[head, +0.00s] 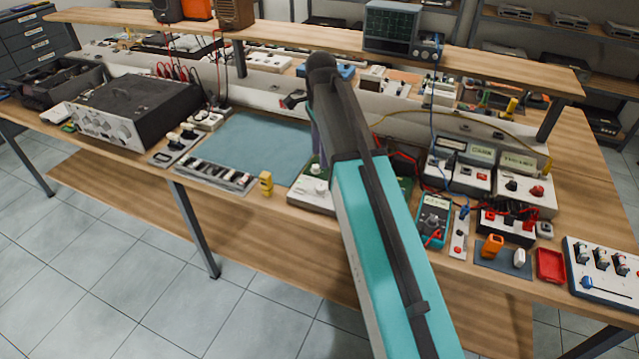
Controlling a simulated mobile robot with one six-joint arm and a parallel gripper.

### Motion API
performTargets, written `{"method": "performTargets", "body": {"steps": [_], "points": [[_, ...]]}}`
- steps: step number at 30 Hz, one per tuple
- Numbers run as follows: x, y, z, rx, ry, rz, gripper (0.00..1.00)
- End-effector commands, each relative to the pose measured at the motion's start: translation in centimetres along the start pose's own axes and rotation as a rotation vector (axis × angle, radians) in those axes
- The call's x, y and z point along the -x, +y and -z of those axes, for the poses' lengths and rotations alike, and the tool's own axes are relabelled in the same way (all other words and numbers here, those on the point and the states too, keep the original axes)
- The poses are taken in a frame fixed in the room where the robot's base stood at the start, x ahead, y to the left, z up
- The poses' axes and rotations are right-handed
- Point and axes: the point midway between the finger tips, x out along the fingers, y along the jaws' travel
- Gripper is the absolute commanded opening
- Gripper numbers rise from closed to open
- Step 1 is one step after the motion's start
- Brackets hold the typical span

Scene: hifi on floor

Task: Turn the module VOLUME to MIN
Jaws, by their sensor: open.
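A small white module (308,197) with a pale knob sits at the front edge of the bench, left of my arm. My arm covers its right side. I cannot read its lettering, so I cannot tell whether it is the VOLUME module or where its knob points. A black hifi unit (140,100) with a silver knobbed front panel stands at the left of the bench; its labels are also too small to read. My arm rises from the bottom right across the middle of the picture.
A blue-grey mat (255,145) lies clear left of my arm. A yellow item (266,183) stands at the front edge. Right of the arm are a teal multimeter (433,220), meter boxes, a red tray (550,265) and loose cables. A raised shelf (300,42) runs behind.

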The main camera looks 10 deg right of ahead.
Motion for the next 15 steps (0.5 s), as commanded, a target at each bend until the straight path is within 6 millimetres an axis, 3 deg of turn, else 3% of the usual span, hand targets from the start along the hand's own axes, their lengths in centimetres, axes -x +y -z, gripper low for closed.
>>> {"method": "performTargets", "body": {"steps": [15], "points": [[-5.3, 0.1, 0.1, -0.002, 0.0, -0.002, 0.43]]}}
